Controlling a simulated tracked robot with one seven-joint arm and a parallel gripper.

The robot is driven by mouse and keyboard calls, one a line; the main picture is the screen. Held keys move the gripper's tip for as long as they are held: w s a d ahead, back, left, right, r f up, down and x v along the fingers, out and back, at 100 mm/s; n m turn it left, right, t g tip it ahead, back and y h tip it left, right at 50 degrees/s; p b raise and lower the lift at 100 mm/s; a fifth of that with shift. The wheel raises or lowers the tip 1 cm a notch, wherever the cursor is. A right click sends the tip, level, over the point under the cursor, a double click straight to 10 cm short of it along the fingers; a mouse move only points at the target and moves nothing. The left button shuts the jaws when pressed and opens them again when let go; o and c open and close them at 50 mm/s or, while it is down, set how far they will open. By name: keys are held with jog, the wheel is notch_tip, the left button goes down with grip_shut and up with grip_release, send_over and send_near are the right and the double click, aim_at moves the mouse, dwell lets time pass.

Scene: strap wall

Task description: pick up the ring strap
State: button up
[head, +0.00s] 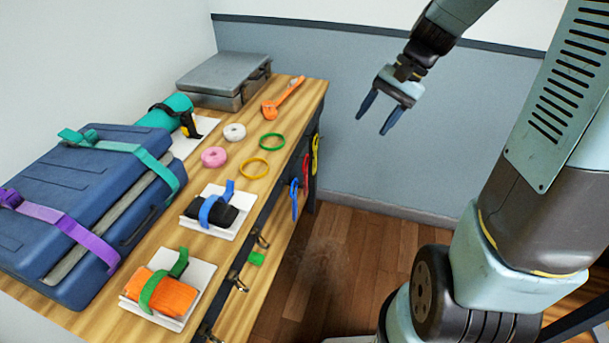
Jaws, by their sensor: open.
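Two thin loops lie flat on the wooden bench top: a yellow ring (254,168) and, behind it, a green ring (272,141). Several straps hang on the bench's right side: a blue strap (294,199), a red strap (306,172) and a yellow strap (315,154). Which of these is the ring strap I cannot tell. My gripper (372,125) is open and empty, its dark blue fingers pointing down. It is in the air to the right of the bench, apart from everything.
A blue case (72,178) with teal and purple straps fills the bench's left. White pads carry a strapped orange block (172,297) and black block (225,216). Pink (214,157) and white (234,132) rolls, an orange tool (283,98) and a grey case (222,78) lie further back.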

jog(key=w+a+f+m+g+y, duration=0.1)
jog(key=w+f+m+y, duration=0.3)
jog(key=f, duration=0.5)
jog(key=w+a+f+m+y, duration=0.1)
jog(key=w+f+m+y, duration=0.2)
jog(key=w+f, duration=0.5)
jog(key=m+t+y, duration=0.5)
jog(key=m+t, duration=0.3)
jog(key=m, duration=0.3)
send_near(307, 185)
jog(key=shift+w+f+x, duration=0.15)
jog(key=shift+x, duration=2.55)
jog(key=shift+w+f+x, duration=0.1)
jog(key=shift+f+x, duration=0.05)
jog(key=shift+x, duration=2.55)
jog(key=shift+d, duration=0.1)
jog(key=shift+c, duration=0.2)
grip_shut()
